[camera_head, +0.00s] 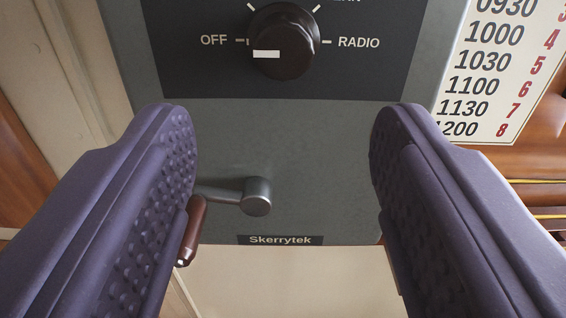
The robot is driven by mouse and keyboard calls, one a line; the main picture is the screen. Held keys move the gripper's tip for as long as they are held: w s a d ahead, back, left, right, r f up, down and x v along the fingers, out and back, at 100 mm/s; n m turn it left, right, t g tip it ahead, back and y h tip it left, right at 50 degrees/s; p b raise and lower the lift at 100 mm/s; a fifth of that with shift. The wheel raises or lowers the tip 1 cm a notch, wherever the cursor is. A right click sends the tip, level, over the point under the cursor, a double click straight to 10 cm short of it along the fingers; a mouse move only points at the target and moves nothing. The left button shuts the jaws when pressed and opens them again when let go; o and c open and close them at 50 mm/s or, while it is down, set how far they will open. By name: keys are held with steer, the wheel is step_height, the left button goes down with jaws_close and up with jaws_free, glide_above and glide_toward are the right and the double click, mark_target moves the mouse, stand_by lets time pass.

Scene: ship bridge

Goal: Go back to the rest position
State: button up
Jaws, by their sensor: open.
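My gripper (282,150) is open, with its two purple padded fingers wide apart and nothing between the tips. It is in front of a grey panel box (330,150) labelled "Skerrytek". A round black knob (284,45) sits above and between the fingertips, with its white mark pointing left toward "OFF"; "RADIO" is printed on its right. A grey crank arm (255,196) shows between the fingers, and its brown handle (192,231) is partly hidden by the left finger. I cannot tell how far the fingers are from the panel.
A white time card (497,75) with printed hours and red numbers is at the upper right, on wood. Wooden slots (545,205) show at the right edge. A pale wall (300,285) lies below the box.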

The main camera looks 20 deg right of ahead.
steer(key=s+a+r+n+y, duration=0.1)
steer(key=s+a+r, duration=0.1)
steer(key=a+r, duration=1.15)
steer(key=s+a+r+n+g+y, duration=0.2)
steer(key=s+a+r+y, duration=0.2)
steer(key=s+a+r, duration=0.4)
step_height(320, 180, up, 2)
steer(key=shift+s+a+r, duration=0.15)
steer(key=shift+s+a, duration=0.1)
steer(key=shift+s, duration=0.35)
